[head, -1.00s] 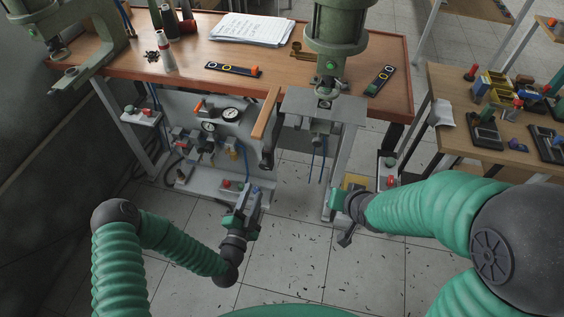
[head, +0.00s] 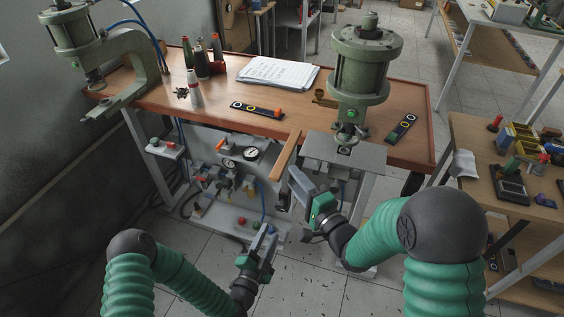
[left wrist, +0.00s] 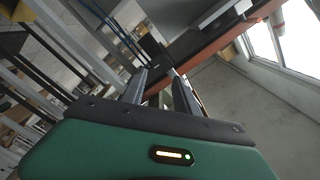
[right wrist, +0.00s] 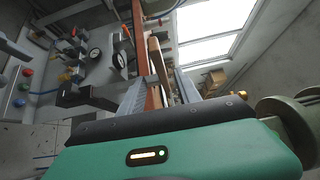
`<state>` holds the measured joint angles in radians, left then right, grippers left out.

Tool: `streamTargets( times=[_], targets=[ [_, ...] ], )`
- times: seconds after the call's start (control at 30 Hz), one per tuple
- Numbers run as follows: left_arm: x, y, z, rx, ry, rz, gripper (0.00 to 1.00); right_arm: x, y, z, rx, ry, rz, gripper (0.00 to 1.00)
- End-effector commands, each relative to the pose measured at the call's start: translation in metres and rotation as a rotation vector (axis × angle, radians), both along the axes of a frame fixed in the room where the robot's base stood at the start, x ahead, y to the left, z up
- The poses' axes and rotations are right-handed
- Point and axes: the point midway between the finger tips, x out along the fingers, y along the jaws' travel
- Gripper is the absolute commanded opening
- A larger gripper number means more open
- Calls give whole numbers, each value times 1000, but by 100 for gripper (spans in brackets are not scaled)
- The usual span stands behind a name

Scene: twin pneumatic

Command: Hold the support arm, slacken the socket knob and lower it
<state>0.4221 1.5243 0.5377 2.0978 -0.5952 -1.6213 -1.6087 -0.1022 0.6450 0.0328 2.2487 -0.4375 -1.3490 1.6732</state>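A long brown bar (head: 286,156), which looks like the support arm, juts from the bench's front edge beside the right press. My right gripper (head: 296,176) is raised just right of its lower end. In the right wrist view the bar (right wrist: 155,58) shows between and beyond the parted fingers (right wrist: 160,88); I see no clear contact. A dark bracket (right wrist: 75,95) sits to their left. I cannot pick out the socket knob for certain. My left gripper (head: 266,236) is low above the floor by the lower shelf; its fingers (left wrist: 160,82) are apart and empty.
The bench (head: 225,95) carries a right press (head: 362,75), a left press (head: 125,85) and papers (head: 278,73). A gauge panel (head: 235,165) is below it. A grey plate (head: 345,155) lies close to my right gripper. A side table (head: 480,140) stands at right.

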Motion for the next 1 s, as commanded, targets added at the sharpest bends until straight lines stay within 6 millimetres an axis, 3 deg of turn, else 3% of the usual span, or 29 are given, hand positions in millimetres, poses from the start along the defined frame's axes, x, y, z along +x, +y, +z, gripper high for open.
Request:
streamTargets(
  times=[0.2,0.4,0.77,1.0],
  targets=[
    [0,0,0,0,0,0,36,44,28,1,-1,-2,1,40],
    [0,0,0,0,0,0,36,75,47,1,-2,-1,0,40],
    [0,0,0,0,0,0,36,85,52,1,-2,0,-2,40],
    [0,0,0,0,0,0,36,85,52,1,-2,0,-2,12]
  ],
)
